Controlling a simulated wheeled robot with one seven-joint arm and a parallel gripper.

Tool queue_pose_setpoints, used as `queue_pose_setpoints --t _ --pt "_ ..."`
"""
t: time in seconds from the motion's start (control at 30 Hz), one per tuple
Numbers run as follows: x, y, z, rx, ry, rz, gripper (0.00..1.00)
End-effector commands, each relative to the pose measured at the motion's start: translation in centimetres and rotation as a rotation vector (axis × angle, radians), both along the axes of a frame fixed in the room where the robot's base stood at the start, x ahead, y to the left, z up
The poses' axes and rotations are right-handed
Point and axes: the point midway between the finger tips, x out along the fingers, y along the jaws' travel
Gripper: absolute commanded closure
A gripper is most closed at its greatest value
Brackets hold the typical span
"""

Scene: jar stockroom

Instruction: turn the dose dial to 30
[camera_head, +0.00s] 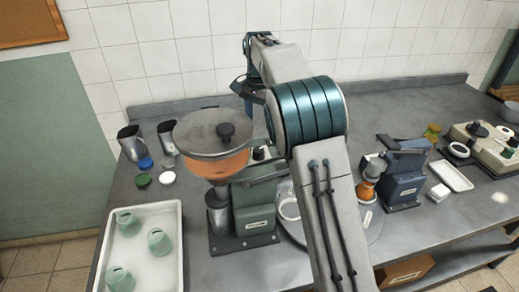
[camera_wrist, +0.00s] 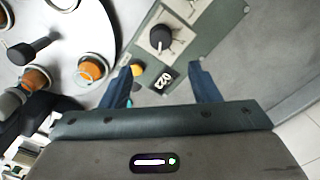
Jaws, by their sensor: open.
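In the wrist view, the dose dial (camera_wrist: 162,38) is a round black knob with a pale pointer, set on a light plate on a green machine panel (camera_wrist: 203,32). Below it a small black display (camera_wrist: 164,80) shows white digits, tilted and too small to read surely. My gripper (camera_wrist: 160,68) is open and empty. Its two blue fingers stand wide apart on either side of the display, with the dial beyond their tips. They look apart from the dial.
A yellow button (camera_wrist: 137,69) lies close to the left finger. A pale round plate (camera_wrist: 75,25) with orange-filled jars stands at left. In the head view, a hopper (camera_head: 215,140), a tray of green jars (camera_head: 137,280) and a blue machine (camera_head: 400,178) crowd the counter.

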Motion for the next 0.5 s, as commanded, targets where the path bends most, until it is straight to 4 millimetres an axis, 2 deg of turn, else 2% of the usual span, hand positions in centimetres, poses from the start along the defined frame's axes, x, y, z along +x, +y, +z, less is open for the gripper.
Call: queue_pose_setpoints --t 0.3,0.5 --pt "-0.2 0.0 -6.8 -0.001 0.005 0.0 0.44" --pt "-0.1 -0.1 -10.1 -0.001 0.003 -0.001 0.44"
